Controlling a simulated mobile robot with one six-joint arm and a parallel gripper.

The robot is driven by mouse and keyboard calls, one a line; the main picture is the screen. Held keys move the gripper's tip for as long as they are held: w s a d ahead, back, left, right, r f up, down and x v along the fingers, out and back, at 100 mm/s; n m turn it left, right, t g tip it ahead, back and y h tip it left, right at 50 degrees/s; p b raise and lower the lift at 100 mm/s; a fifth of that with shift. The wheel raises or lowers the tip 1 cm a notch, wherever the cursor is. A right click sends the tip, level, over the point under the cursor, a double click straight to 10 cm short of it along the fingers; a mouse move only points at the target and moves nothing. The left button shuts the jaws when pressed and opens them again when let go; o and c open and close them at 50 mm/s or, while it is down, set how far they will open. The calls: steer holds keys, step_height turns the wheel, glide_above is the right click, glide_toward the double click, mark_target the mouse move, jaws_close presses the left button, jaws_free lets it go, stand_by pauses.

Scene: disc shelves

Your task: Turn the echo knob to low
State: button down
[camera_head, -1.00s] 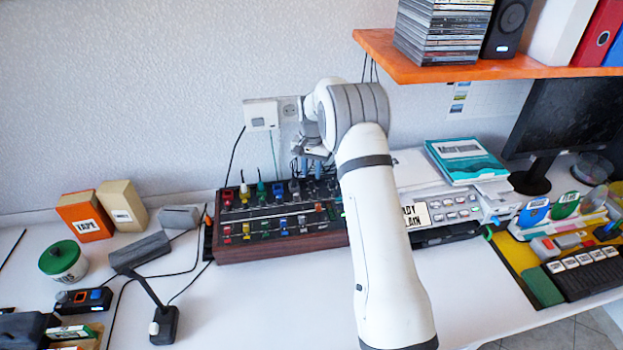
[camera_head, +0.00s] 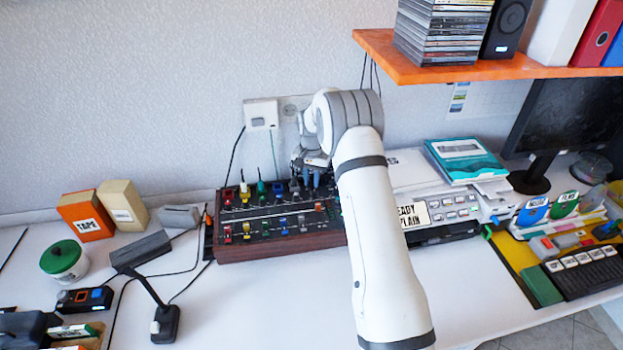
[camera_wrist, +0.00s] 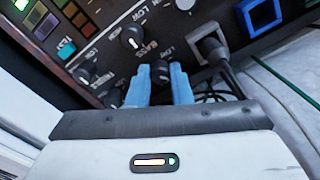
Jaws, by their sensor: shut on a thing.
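The wood-sided mixer (camera_head: 285,252) with coloured caps stands against the wall, left of my arm. My gripper (camera_head: 313,180) is low over its back right part. In the wrist view my gripper (camera_wrist: 165,76) has its blue fingers on either side of a small black knob (camera_wrist: 162,70), and it is shut on this knob. An ECHO label is not readable, and the held knob's pointer is hidden. Another black knob (camera_wrist: 131,38) with a white pointer sits just beyond it. LOW and BASS markings show near these knobs.
In the wrist view a plug (camera_wrist: 212,46) with a cable is close on the right, and a blue-framed square (camera_wrist: 260,14) lies beyond. An orange shelf (camera_head: 480,68) overhangs at upper right. Bare table (camera_head: 255,305) lies in front of the mixer.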

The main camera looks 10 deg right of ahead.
mark_target(311, 181)
steer(key=shift+n, duration=0.3)
steer(key=n+b, duration=0.2)
steer(key=n, duration=0.3)
steer(key=n+b, duration=0.1)
steer(key=n, duration=0.5)
steer(key=shift+r+b, duration=0.1)
steer(key=shift+b, duration=0.2)
steer(key=shift+n, duration=0.4)
steer(key=c, duration=1.6)
jaws_free()
step_height(311, 181, up, 8)
steer(key=shift+f, duration=0.1)
